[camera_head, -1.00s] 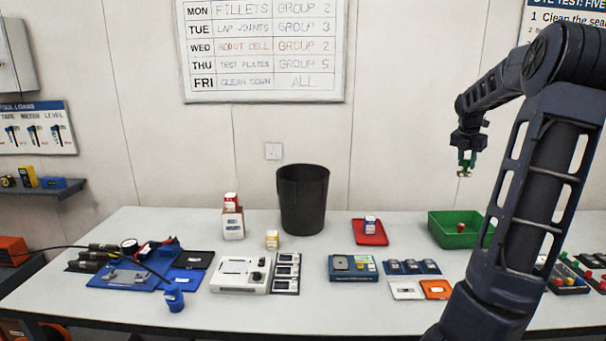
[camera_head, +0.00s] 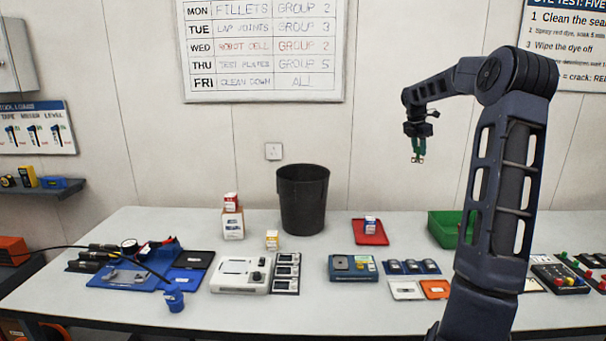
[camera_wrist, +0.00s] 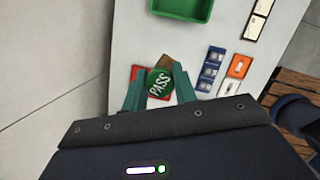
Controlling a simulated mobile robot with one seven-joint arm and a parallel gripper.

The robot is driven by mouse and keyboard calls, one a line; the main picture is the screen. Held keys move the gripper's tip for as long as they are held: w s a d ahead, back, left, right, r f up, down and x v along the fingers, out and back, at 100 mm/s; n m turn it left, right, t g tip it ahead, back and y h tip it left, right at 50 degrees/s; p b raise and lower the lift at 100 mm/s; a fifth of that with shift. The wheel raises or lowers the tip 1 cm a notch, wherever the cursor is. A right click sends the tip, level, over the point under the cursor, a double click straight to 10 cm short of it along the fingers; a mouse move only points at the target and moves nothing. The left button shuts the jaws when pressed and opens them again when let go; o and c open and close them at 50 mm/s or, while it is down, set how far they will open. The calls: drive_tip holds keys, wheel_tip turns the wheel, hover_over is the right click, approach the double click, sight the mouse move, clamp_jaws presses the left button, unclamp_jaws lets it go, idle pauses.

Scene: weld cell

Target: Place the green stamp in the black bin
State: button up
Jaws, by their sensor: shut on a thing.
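The green stamp (camera_wrist: 160,83), a round face marked PASS with a brown part at its top, is between my fingers in the wrist view. My gripper (camera_head: 418,158) is shut on it and holds it in the air, well above the table and to the right of the black bin. In the head view the stamp is too small to tell clearly from the green fingers. The black bin (camera_head: 303,205) stands upright and open-topped at the back middle of the table. It does not show in the wrist view.
A red tray (camera_head: 370,239) with a small box (camera_head: 369,225) lies right of the bin, and a green crate (camera_head: 440,230) farther right. Several devices line the table's front. The air between gripper and bin is clear.

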drive_tip(key=w+a+f+m, duration=0.1)
drive_tip(key=w+a, duration=0.3)
drive_tip(key=a, duration=0.7)
drive_tip(key=w+a+f+m, duration=0.15)
drive_tip(key=w+a, duration=0.25)
drive_tip(key=a, duration=0.7)
drive_tip(key=a+m+g, duration=0.1)
drive_tip(key=a+m, duration=0.2)
drive_tip(key=a, duration=1.9)
drive_tip(key=shift+n, duration=0.25)
wheel_tip(320, 180, down, 32)
drive_tip(key=shift+s+a+r, duration=0.1)
drive_tip(key=shift+r, duration=0.05)
drive_tip(key=o, duration=0.9)
drive_tip(key=shift+o, duration=0.3)
